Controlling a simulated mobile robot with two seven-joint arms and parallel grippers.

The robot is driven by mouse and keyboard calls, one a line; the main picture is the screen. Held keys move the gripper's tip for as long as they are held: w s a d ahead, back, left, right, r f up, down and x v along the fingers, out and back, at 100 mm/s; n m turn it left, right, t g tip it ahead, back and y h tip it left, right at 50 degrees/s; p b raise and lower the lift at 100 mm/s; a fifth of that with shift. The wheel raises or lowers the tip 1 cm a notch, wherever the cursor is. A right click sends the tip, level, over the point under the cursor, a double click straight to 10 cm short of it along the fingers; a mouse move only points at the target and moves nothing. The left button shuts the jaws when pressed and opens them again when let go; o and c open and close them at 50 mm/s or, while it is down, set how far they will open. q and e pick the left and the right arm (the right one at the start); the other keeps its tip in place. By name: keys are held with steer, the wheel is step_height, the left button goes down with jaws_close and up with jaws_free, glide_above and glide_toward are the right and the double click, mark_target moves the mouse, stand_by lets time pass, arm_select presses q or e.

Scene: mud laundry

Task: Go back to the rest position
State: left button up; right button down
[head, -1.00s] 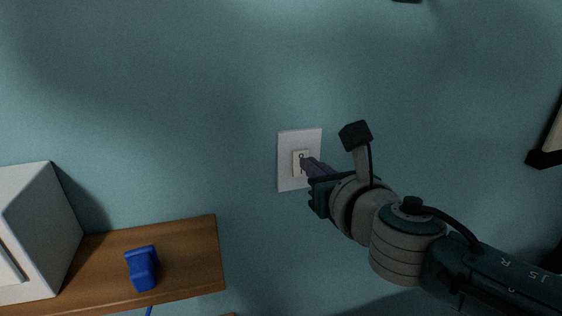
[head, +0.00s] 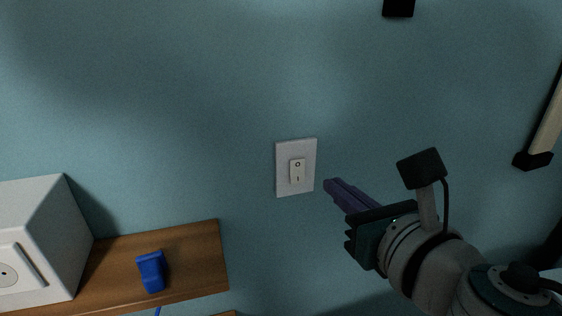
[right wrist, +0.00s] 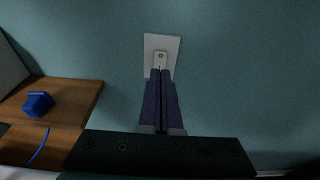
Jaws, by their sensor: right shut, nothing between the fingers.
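My right gripper (head: 333,186) is in the lower right of the head view, its purple fingers together and empty. It is just right of and below a white wall switch plate (head: 282,180) with a cream rocker (head: 297,171), and a gap shows between them. In the right wrist view the shut fingers (right wrist: 160,74) point toward the switch plate (right wrist: 172,44) and overlap its lower part. My left gripper is in neither view.
A wooden shelf (head: 200,250) at lower left holds a white box (head: 60,225) and a blue object (head: 151,271) with a blue cord. A black-ended fixture (head: 533,160) is on the wall at right.

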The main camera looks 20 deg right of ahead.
steer(key=s+d+f+m+g, duration=0.15)
steer(key=s+m+g, duration=0.25)
steer(key=s+m, duration=0.5)
steer(key=s+f+m+g+h, duration=0.1)
steer(key=s+f+m+g, duration=0.3)
steer(key=m, duration=0.8)
steer(key=s+d+m+g, duration=0.1)
steer(key=s+m+g, duration=0.2)
steer(key=s+m, duration=0.7)
step_height(320, 180, up, 19)
steer(key=s+a+m+g+p, duration=0.1)
steer(key=m+p, duration=0.2)
steer(key=p, duration=1.6)
steer(key=shift+s+a+y, duration=0.15)
steer(key=shift+y, duration=0.15)
steer(key=shift+r, duration=0.1)
